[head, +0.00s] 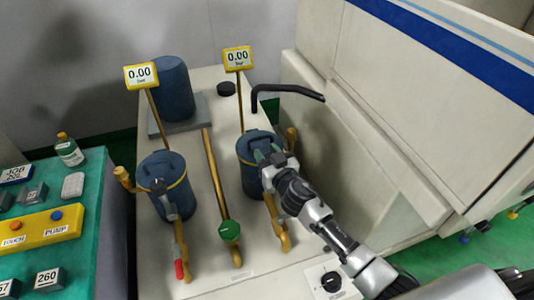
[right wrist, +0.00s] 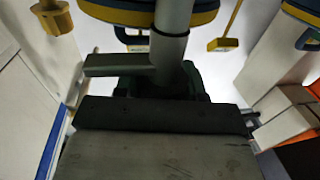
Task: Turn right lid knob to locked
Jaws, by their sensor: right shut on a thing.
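The right blue canister (head: 251,180) has a yellow band and a blue lid (head: 257,137). My right gripper (head: 270,158) reaches over this lid from the lower right and is shut at its knob. The gripper hides most of the knob in the head view. In the right wrist view, a grey knob with a round shaft (right wrist: 171,48) and a side bar (right wrist: 112,67) meets the dark, greenish jaws (right wrist: 168,84). I cannot read a locked mark or the knob's exact angle. My left gripper is not in view.
A left blue canister (head: 178,199) stands beside a brass pipe with a green knob (head: 229,231). Two yellow displays (head: 141,76) (head: 237,58) read 0.00. A black bent bar (head: 290,91) is behind the right canister. The large white machine (head: 430,85) bounds the right side.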

